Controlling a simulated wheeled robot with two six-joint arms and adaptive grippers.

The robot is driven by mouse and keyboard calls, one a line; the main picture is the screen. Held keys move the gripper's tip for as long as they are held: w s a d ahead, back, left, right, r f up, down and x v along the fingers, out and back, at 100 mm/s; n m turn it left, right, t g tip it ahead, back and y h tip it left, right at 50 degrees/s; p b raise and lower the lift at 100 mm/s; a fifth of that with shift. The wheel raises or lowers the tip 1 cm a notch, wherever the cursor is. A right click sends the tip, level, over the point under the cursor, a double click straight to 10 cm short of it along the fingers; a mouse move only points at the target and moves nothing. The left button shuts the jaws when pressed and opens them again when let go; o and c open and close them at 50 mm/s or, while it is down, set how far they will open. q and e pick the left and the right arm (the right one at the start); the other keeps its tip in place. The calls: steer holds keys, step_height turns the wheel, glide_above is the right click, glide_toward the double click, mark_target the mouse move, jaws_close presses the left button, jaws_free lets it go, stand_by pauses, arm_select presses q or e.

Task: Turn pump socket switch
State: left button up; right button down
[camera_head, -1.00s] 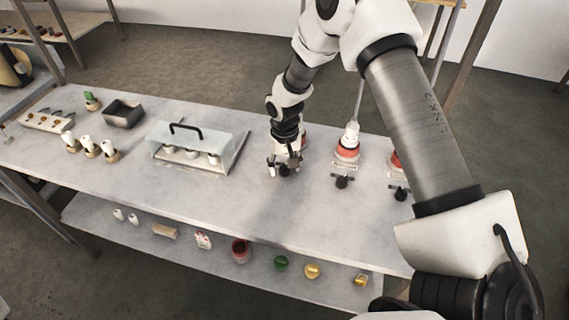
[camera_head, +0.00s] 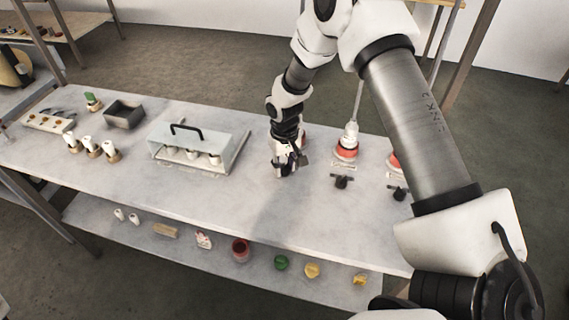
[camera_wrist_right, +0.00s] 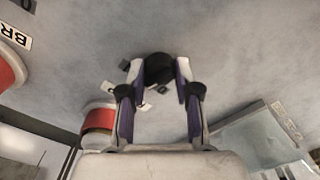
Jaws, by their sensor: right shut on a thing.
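My right gripper (camera_head: 283,170) reaches down to the table top. In the right wrist view its two fingers (camera_wrist_right: 160,95) are closed around a black switch knob (camera_wrist_right: 158,68), one on each side. In the head view my gripper mostly hides this knob. A red socket (camera_head: 304,144) stands just behind my gripper, partly covered by my arm; a red socket also shows in the right wrist view (camera_wrist_right: 98,122). To the right, another red socket (camera_head: 346,152) holds a white plug (camera_head: 350,134) with a cable, with its own black knob (camera_head: 342,182) in front. My left gripper is out of view.
A third black knob (camera_head: 398,193) and red socket (camera_head: 393,161) sit beside my arm link. A clear cover with a black handle (camera_head: 187,130) stands left of my gripper. A dark tray (camera_head: 124,113) and several white-topped items lie farther left. The table front is clear.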

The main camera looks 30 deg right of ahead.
mark_target(284, 165)
steer(key=n, duration=0.4)
steer(key=shift+p, duration=0.35)
steer(key=n, duration=0.5)
steer(key=shift+n, duration=0.3)
steer(key=c, duration=0.8)
jaws_free()
step_height(284, 165, up, 12)
steer(key=shift+w+f, duration=0.1)
